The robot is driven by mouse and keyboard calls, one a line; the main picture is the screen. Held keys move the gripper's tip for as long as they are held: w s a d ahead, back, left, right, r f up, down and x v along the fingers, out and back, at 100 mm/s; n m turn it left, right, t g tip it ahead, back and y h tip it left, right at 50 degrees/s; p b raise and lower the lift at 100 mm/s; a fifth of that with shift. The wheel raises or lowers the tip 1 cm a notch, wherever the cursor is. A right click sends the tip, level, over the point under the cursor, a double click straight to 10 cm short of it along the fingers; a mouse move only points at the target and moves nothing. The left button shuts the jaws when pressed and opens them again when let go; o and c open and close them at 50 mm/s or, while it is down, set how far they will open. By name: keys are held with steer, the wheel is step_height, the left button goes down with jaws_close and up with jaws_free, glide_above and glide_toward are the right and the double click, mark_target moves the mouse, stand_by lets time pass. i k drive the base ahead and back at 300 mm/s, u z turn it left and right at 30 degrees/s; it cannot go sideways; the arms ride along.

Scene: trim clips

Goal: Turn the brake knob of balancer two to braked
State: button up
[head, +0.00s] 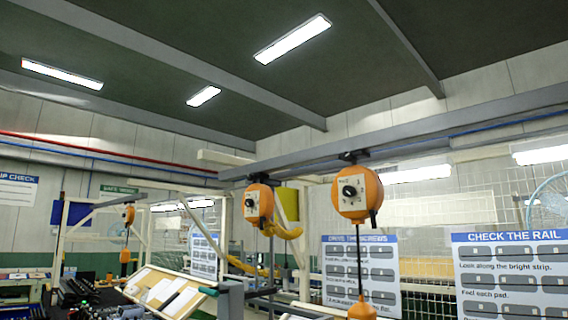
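Two orange balancers hang from the grey overhead rail. The nearer right balancer (371,207) has a pale plate with a black knob (349,190), and a cable runs down from it to an orange weight-like body (361,311). The left balancer (265,204) has a similar plate and dark knob (250,202). A smaller orange balancer (128,214) hangs farther off at the left. The plate markings are too small to read, so I cannot tell which is balancer two or how its knob is set. My gripper is not in view.
The overhead rail (420,148) crosses the upper right. A tilted board with papers (165,292) stands low in the middle, beside a grey post (233,302). Instruction boards (361,275) stand behind at right, before wire mesh. Yellow hose (285,232) hangs near the left balancer.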

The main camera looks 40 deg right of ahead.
mark_target(347, 156)
steer(key=u, duration=0.25)
steer(key=i, duration=0.65)
steer(key=z, duration=3.05)
steer(key=i, duration=0.2)
